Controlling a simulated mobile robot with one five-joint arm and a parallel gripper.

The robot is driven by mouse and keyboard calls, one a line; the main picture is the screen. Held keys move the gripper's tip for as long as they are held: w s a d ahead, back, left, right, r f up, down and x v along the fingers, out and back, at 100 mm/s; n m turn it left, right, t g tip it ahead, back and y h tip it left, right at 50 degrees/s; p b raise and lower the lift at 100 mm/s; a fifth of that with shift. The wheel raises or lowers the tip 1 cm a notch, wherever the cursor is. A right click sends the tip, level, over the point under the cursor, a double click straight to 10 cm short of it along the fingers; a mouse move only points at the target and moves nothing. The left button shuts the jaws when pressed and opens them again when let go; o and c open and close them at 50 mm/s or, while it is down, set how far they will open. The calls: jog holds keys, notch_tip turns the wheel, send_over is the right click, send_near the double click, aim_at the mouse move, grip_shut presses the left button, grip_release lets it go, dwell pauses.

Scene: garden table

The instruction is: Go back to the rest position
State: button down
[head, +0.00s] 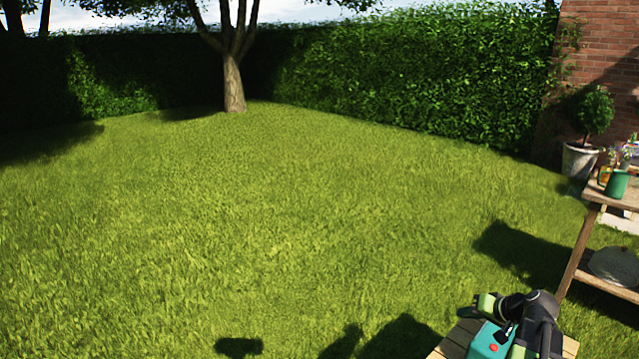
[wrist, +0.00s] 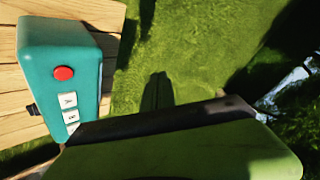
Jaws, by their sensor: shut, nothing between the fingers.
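My arm is folded low at the bottom right of the head view, over a wooden slatted top (head: 455,340). My gripper (wrist: 165,122) fills the bottom of the wrist view as a broad green shape with a dark edge. It is shut and empty. A teal box (wrist: 60,75) with a red button and white labels is at the left of the wrist view, close to my gripper; whether they touch cannot be told. The same box (head: 490,342) shows beside my arm in the head view.
A wooden table (head: 590,190) with a green mug (head: 617,184) and flowers (head: 628,152) stands at the right edge. A grey rounded thing (head: 615,266) lies on its lower shelf. A potted bush (head: 579,158) stands by the brick wall. Open lawn (head: 270,220) fills the middle.

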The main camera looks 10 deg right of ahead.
jog(key=w+a+f+n+g+y, duration=0.15)
jog(key=w+a, duration=0.25)
jog(key=a, duration=0.7)
jog(key=w+a+f+n+g+y, duration=0.1)
jog(key=w+a+n, duration=0.2)
jog(key=a, duration=0.9)
jog(key=s+a+f+n+g+h, duration=0.1)
jog(key=s+a+f+n+g, duration=0.15)
jog(key=a, duration=0.65)
jog(key=s+a+f+n+g+h, duration=0.1)
jog(key=s+a+g, duration=0.15)
jog(key=a, duration=0.75)
jog(key=s+d+f+m+g+h, duration=0.1)
jog(key=s+d+m+h, duration=0.15)
jog(key=s+d, duration=0.25)
notch_tip(320, 180, up, 13)
jog(key=p, duration=1.3)
jog(key=shift+h, duration=0.3)
jog(key=shift+s+a+f, duration=0.1)
jog(key=shift+f, duration=0.05)
